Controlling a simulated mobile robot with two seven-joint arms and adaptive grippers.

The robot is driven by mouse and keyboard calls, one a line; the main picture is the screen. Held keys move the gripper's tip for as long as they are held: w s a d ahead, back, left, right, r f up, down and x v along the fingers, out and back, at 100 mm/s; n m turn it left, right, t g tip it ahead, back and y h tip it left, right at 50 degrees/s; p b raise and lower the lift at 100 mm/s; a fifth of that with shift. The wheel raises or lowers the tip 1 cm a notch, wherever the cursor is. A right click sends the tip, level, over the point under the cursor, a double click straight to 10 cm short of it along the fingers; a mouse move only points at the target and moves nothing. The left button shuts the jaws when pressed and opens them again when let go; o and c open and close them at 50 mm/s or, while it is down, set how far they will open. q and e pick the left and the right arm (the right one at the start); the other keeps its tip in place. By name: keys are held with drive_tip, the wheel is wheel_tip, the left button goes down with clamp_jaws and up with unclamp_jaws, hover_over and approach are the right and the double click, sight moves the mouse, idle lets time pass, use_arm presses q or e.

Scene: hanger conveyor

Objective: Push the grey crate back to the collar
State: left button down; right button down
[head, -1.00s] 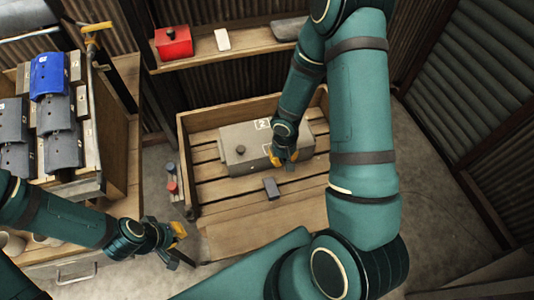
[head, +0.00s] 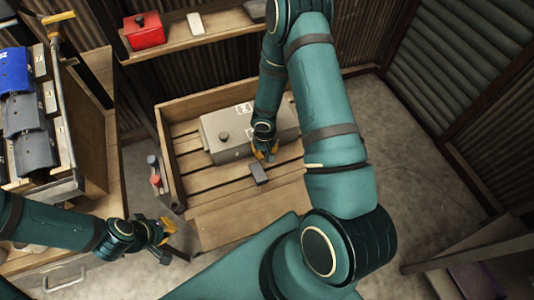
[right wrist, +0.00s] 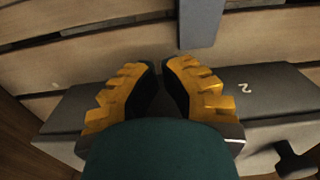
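The grey crate (head: 248,125) has a dark knob on its lid and white markings. It sits on wooden slats inside the wooden collar (head: 166,152), towards the back wall; how wide the gap behind it is I cannot tell. My right gripper (head: 265,153) is low at the crate's front side, right of its middle. In the right wrist view its yellow fingers (right wrist: 160,68) have their tips close together with nothing between them. The crate's dark face with a "2" (right wrist: 262,90) lies beside them; contact is unclear. My left gripper (head: 167,237) hangs outside the collar, left of it.
A small dark grey block (head: 258,173) lies on the slats just in front of the crate. A shelf (head: 180,43) with a red box (head: 144,31) is behind.

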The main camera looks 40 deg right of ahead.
sight(250, 129)
drive_tip(key=shift+w+d, duration=0.15)
drive_tip(key=shift+w, duration=0.4)
drive_tip(key=w+p, duration=0.2)
drive_tip(key=shift+w+d+r, duration=0.15)
drive_tip(key=shift+w+d, duration=0.15)
drive_tip(key=shift+w, duration=0.05)
drive_tip(key=w, duration=0.2)
drive_tip(key=w+d, duration=0.1)
drive_tip(key=w, duration=0.1)
drive_tip(key=shift+a+f, duration=0.1)
drive_tip(key=shift+f, duration=0.1)
